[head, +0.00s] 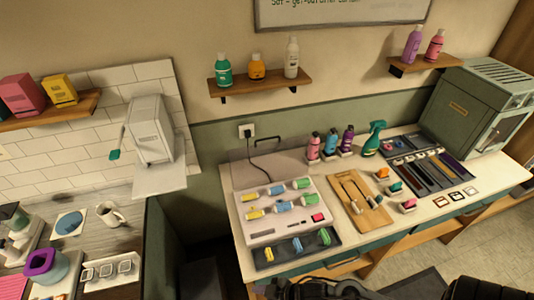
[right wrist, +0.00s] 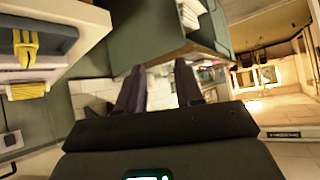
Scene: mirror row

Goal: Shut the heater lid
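The heater (head: 285,212) is a pale box on the salon counter, with rows of yellow, blue and green rollers on its top and a red switch (head: 318,217) at its front right. Its see-through lid (head: 262,160) stands raised at the back edge, with a dark handle (head: 267,139) at the top. The lid is open. My right gripper (right wrist: 158,75) shows in the right wrist view with its two dark fingers apart and nothing between them. Dark parts of my arms show at the bottom of the head view. I cannot make out my left gripper there.
A dark tray (head: 335,257) with more rollers lies in front of the heater. A wooden board (head: 372,213) with irons lies to its right, and bottles (head: 313,148) stand behind that. A cord runs from the wall socket (head: 247,131) down behind the lid. A shelf (head: 282,88) hangs above.

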